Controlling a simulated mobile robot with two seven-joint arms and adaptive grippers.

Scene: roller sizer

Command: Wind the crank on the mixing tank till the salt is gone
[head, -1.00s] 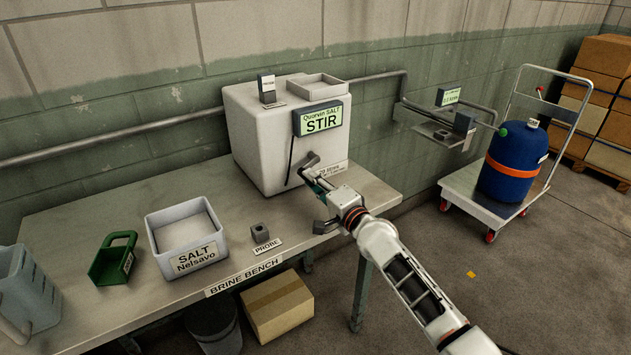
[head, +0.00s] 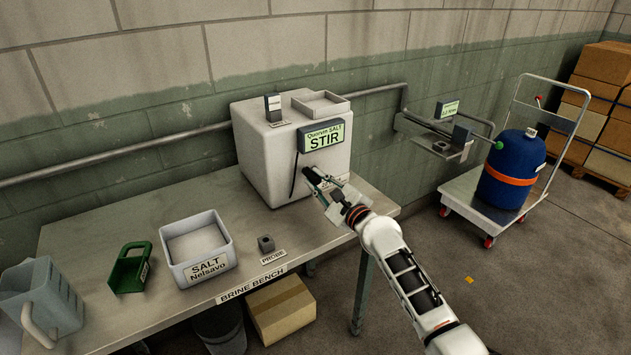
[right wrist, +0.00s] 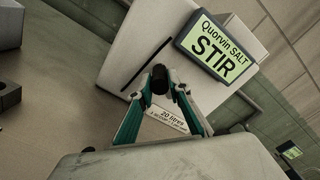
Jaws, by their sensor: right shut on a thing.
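The mixing tank (head: 266,160) is a white box at the back of the bench. Its green display (head: 325,139) reads "Quorvin SALT STIR"; the display (right wrist: 217,48) also shows in the right wrist view. My right gripper (head: 312,180) is at the tank's front face, just below the display. In the right wrist view its fingers (right wrist: 160,97) are shut around the dark crank handle (right wrist: 160,76). The gripper hides most of the crank in the head view. The salt inside the tank cannot be seen. My left gripper is not in view.
On the brine bench (head: 110,235) stand a salt bin (head: 205,268), a green scoop (head: 130,268), a grey jug (head: 45,300) and a small probe block (head: 266,243). A blue drum (head: 512,170) stands on a cart at the right.

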